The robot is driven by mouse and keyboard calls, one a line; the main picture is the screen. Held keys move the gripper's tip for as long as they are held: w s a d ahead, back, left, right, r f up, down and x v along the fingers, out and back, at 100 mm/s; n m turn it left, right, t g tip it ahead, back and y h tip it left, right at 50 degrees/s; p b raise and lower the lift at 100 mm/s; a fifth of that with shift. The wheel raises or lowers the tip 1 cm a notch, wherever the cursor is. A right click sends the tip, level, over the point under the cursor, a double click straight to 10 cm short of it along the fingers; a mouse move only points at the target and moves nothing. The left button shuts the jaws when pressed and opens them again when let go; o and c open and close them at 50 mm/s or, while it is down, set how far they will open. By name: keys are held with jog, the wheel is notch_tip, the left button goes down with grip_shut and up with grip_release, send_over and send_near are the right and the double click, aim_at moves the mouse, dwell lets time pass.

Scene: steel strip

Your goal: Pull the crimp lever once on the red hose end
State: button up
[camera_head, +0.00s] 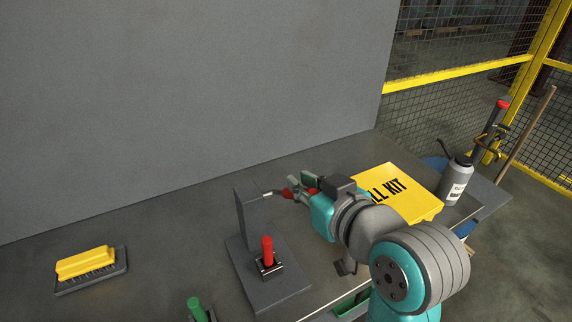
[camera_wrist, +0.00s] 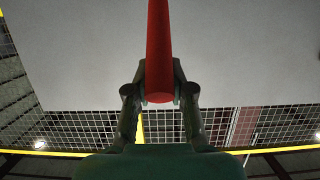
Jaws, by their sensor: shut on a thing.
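My gripper (camera_head: 302,188) is shut on the red hose (camera_head: 287,194) beside the grey upright block (camera_head: 247,218) of the crimp press. The hose's pale metal end (camera_head: 268,194) points left at the block's upper part; I cannot tell if it is inserted. In the wrist view, the red hose (camera_wrist: 159,45) runs from the top edge down between the fingertips (camera_wrist: 160,88). The red-handled lever (camera_head: 267,250) stands upright on the press's dark base plate (camera_head: 277,295), below and left of my gripper, and nothing grips it.
A yellow kit box (camera_head: 392,188) lies right of my gripper, with a grey bottle (camera_head: 456,180) beyond it. A yellow brush (camera_head: 87,262) sits on a dark tray at left. A green handle (camera_head: 196,308) shows at the bottom. A grey wall (camera_head: 190,95) stands behind the bench.

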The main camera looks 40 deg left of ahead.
jog(key=shift+a, duration=0.1)
jog(key=shift+w+a+r, duration=0.35)
jog(key=shift+a+r, duration=0.4)
jog(key=shift+a, duration=0.05)
jog(key=shift+w+a+r, duration=0.3)
jog(key=shift+a+r, duration=0.2)
jog(key=shift+a, duration=0.15)
jog(key=shift+c, duration=0.2)
jog(key=shift+w+a+r, duration=0.1)
jog(key=shift+a+r, duration=0.1)
jog(key=shift+a, duration=0.2)
jog(key=shift+w+a+r, duration=0.25)
jog(key=shift+a, duration=0.25)
jog(key=shift+w+a+r, duration=0.2)
jog(key=shift+a+r, duration=0.05)
jog(key=shift+a, duration=0.2)
grip_shut()
